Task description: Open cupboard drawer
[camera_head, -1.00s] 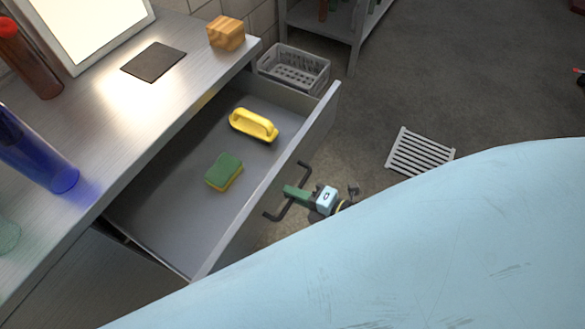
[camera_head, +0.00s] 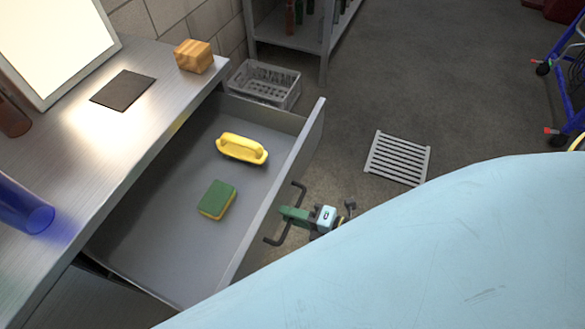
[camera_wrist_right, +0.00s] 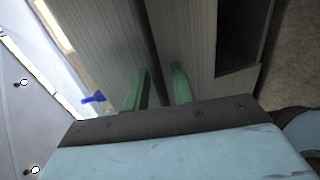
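The cupboard drawer (camera_head: 265,215) stands well open, pulled out from under the steel worktop. The dark bar handle (camera_head: 272,241) is on the drawer's front. My right gripper (camera_head: 290,214) is at the handle, its green fingers across the bar and close together. In the right wrist view the fingers (camera_wrist_right: 160,88) show a narrow gap between them, pointing at grey panelled fronts. The grip itself is partly hidden. My left gripper is out of view.
A grey crate (camera_head: 265,82) stands behind the drawer. A floor grate (camera_head: 398,158) lies right, with open floor around it.

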